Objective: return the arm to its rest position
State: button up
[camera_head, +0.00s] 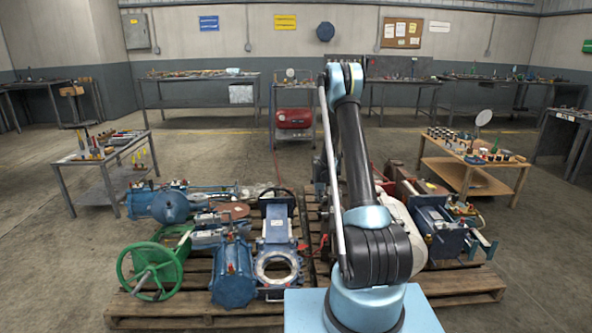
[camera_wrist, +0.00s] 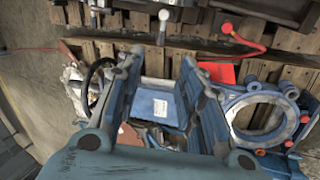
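My arm (camera_head: 352,150) rises from its light-blue base in the middle of the head view, goes up to an elbow near the back-wall tables and bends away there. My gripper is hidden behind the arm in that view. In the wrist view my gripper (camera_wrist: 160,65) is open, its two blue-grey fingers wide apart with nothing held between them. Past the fingers lies blue equipment with a white label (camera_wrist: 160,108), and a blue ring flange (camera_wrist: 262,118) lies to the right. I cannot tell the exact height above them.
Two wooden pallets carry blue valves, a green handwheel (camera_head: 152,272) and a blue flanged valve (camera_head: 278,262). A grey side table (camera_head: 103,155) stands left and a wooden one (camera_head: 478,171) right. Benches line the back wall.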

jog(key=s+r+m, duration=0.2)
jog(key=s+r, duration=0.4)
jog(key=r, duration=0.3)
jog(key=s+r+m, duration=0.2)
jog(key=s+r, duration=0.4)
jog(key=r, duration=0.2)
jog(key=s+d+r+m+g, duration=0.1)
jog(key=s+r+m, duration=0.1)
jog(key=s+r, duration=0.45)
jog(key=s+r+m, duration=0.1)
jog(key=s+r, duration=0.3)
jog(key=s, duration=0.5)
jog(key=s+r+m+g, duration=0.15)
jog(key=s+m, duration=0.25)
jog(key=s, duration=1.3)
jog(key=s+f+m, duration=0.2)
jog(key=s, duration=0.6)
jog(key=s+f+m, duration=0.2)
jog(key=s+f, duration=0.1)
jog(key=s, duration=0.5)
jog(key=shift+s+d+f+y, duration=0.3)
jog(key=shift+s+d+f, duration=0.05)
jog(key=shift+s+d, duration=0.05)
